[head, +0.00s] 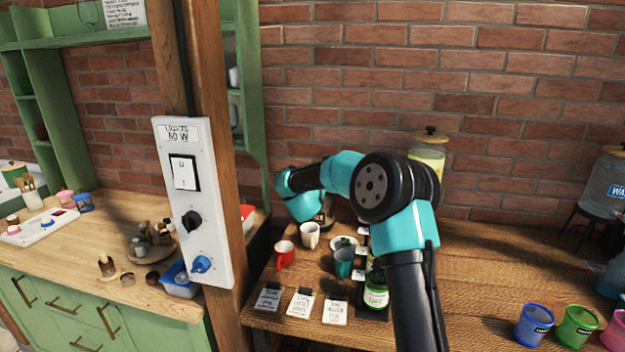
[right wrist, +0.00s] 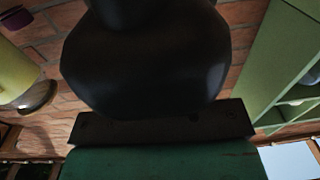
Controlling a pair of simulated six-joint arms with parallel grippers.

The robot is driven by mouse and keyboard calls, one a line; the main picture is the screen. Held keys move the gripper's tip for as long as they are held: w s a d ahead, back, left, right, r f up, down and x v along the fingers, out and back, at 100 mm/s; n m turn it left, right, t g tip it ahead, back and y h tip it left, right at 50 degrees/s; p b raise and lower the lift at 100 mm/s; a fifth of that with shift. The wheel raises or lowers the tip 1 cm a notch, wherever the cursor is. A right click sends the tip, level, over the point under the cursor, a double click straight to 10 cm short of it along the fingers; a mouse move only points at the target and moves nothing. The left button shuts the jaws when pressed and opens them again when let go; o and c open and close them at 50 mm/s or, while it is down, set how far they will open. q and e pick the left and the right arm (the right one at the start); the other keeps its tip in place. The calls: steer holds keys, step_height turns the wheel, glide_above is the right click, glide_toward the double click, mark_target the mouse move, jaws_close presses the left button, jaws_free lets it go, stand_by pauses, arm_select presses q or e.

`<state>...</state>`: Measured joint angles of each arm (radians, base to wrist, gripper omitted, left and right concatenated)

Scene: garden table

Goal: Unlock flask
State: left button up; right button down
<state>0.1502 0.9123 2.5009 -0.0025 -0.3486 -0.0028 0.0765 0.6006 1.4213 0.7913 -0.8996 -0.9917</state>
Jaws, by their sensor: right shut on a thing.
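My right arm reaches from the lower right over the table and bends down to the left. My right gripper (head: 322,216) is at its far end, low behind the cups, with its fingers mostly hidden. In the right wrist view a large dark rounded thing (right wrist: 145,65) fills the upper middle, close to the camera. A dark bar (right wrist: 160,125) and a green surface (right wrist: 165,162) lie below it. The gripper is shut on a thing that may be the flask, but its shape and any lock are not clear. My left gripper is not in view.
A white cup (head: 310,235), a red mug (head: 285,254) and a teal cup (head: 344,263) stand near the gripper. A green labelled bottle (head: 376,296) stands by my forearm. A post with a switch panel (head: 192,205) rises at left. The table right of my arm has free room.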

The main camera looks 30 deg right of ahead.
steer(key=shift+s+d+r+n+t+y, duration=0.1)
steer(key=shift+d+n+t+y, duration=0.55)
steer(key=shift+n+y, duration=1.4)
steer(key=shift+s+d+n+t+y, duration=0.1)
steer(key=shift+d+n+t+y, duration=0.9)
steer(key=shift+y, duration=1.8)
steer(key=shift+s+d+r+n+t+y, duration=0.15)
steer(key=shift+n+t+y, duration=0.3)
steer(key=shift+n+y, duration=1.75)
steer(key=shift+w+d+y, duration=0.1)
steer(key=shift+y, duration=0.65)
steer(key=c, duration=1.1)
jaws_free()
steer(key=shift+f, duration=0.15)
